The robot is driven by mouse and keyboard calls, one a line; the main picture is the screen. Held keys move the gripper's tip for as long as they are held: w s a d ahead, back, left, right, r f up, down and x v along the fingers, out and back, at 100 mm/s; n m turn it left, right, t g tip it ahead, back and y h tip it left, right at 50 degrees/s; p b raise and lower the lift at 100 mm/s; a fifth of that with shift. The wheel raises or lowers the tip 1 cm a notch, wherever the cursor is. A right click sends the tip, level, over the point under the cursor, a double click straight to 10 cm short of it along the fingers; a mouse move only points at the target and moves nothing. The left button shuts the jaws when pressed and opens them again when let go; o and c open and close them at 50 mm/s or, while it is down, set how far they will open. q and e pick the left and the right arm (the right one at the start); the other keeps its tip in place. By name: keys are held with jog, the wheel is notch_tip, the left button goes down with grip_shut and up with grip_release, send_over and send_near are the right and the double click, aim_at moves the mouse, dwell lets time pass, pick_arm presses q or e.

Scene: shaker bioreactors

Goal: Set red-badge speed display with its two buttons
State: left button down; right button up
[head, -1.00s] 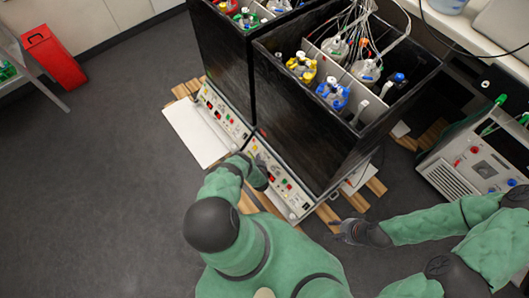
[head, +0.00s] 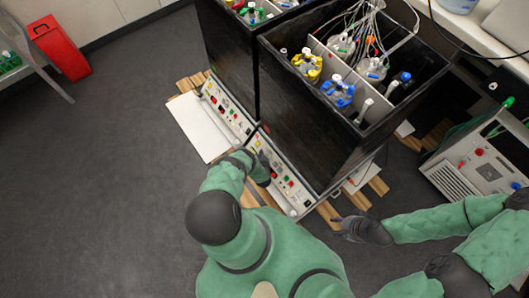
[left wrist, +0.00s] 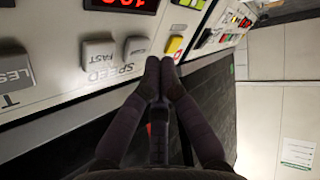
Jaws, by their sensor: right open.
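The control panel (head: 290,190) runs along the front foot of the near black shaker box. In the left wrist view, a red-lit speed display (left wrist: 125,4) is cut off by the top edge. Below it sit two grey buttons, one over the word FAST (left wrist: 97,50) and one to its right (left wrist: 137,45). A yellow button (left wrist: 173,45) is further right. My left gripper (left wrist: 160,62) is shut and empty, its tips just below the yellow button; contact is unclear. It also shows at the panel in the head view (head: 265,167). My right gripper (head: 343,227) is open and empty. No red badge is clearly seen.
A second black box with its own panel (head: 226,108) stands to the left. Bottles and tubes fill the near box (head: 318,140). A grey device (head: 480,165) stands at the right and a red bin (head: 60,48) at far left. Floor at left is clear.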

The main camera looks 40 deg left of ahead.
pick_arm(q)
jog(key=shift+w+f, duration=0.1)
jog(key=shift+w, duration=0.05)
dwell(0.5)
jog(key=shift+w+f, duration=0.15)
jog(key=shift+w, duration=0.05)
dwell(0.6)
jog(key=shift+s+r, duration=0.3)
jog(key=shift+s, duration=0.05)
jog(key=s+r+p, duration=0.1)
jog(key=p, duration=0.1)
jog(key=s+a+r+p, duration=0.1)
jog(key=s+r+p, duration=0.1)
jog(key=shift+s+r, duration=0.15)
jog(key=shift+s, duration=0.15)
dwell(0.3)
dwell(0.7)
